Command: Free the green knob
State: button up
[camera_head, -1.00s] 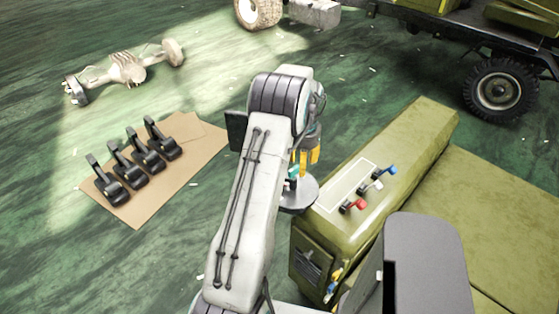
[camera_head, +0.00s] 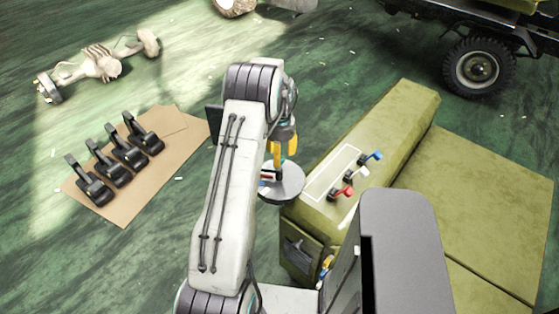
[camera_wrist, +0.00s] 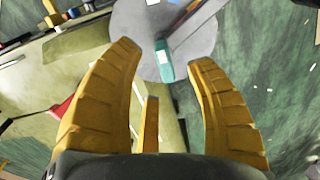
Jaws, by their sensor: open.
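The green knob (camera_wrist: 165,68) shows in the wrist view as a small teal block with a white patch. It lies in the gap between my fingertips, beside a grey bar over the edge of a round grey disc (camera_wrist: 140,30). My gripper (camera_wrist: 163,56) is open, with a finger on either side of the knob; I see no clear contact. In the head view my gripper (camera_head: 283,148) hangs above the disc (camera_head: 285,188), left of the olive console (camera_head: 375,140). The knob is mostly hidden there by my arm and gripper.
A red-knobbed lever (camera_head: 345,191) and a blue-knobbed lever (camera_head: 372,156) stand on the console close to my gripper's right. Black pedals (camera_head: 121,150) lie on cardboard (camera_head: 120,211) at left. An axle (camera_head: 100,64) lies beyond, on open green floor.

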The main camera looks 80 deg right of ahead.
jog(key=shift+f+p, duration=0.35)
jog(key=shift+f, duration=1.55)
jog(key=shift+o, duration=0.4)
grip_shut()
